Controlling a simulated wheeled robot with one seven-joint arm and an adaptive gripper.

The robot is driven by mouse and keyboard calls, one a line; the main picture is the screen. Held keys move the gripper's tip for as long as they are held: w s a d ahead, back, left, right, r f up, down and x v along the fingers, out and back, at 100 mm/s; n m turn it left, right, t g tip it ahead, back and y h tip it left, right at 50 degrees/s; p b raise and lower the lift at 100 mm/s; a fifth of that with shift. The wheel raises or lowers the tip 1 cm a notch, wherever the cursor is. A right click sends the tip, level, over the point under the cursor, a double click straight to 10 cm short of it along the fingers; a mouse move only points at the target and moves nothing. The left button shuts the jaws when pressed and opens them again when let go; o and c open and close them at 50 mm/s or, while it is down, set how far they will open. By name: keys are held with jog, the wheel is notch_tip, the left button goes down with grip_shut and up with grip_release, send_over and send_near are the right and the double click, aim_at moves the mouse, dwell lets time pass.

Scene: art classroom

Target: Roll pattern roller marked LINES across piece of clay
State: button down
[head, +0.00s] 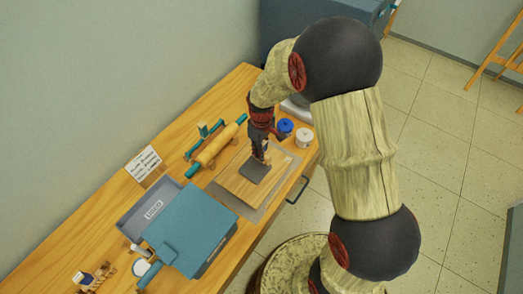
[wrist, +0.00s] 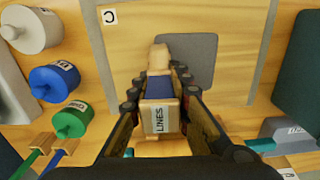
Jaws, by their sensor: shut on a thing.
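The LINES roller (wrist: 158,119) is a wooden piece with a blue band and a white label reading LINES. My gripper (wrist: 160,88) is shut on it, with a finger on each side. The grey clay slab (wrist: 195,55) lies flat on a wooden board marked C (wrist: 125,60). The roller's wooden end overlaps the clay's left edge in the wrist view; I cannot tell if they touch. In the head view my gripper (head: 262,150) is over the far part of the clay (head: 254,171), and the board (head: 238,187) lies on a grey mat. The roller is mostly hidden there.
A blue jar (head: 285,126) and a white jar (head: 304,138) stand beyond the board; a green jar (wrist: 72,122) is close by in the wrist view. A rolling pin (head: 214,147) lies left of the board. A teal-lidded container (head: 190,228) stands nearer me.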

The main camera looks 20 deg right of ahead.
jog(key=shift+f, duration=0.45)
dwell(0.3)
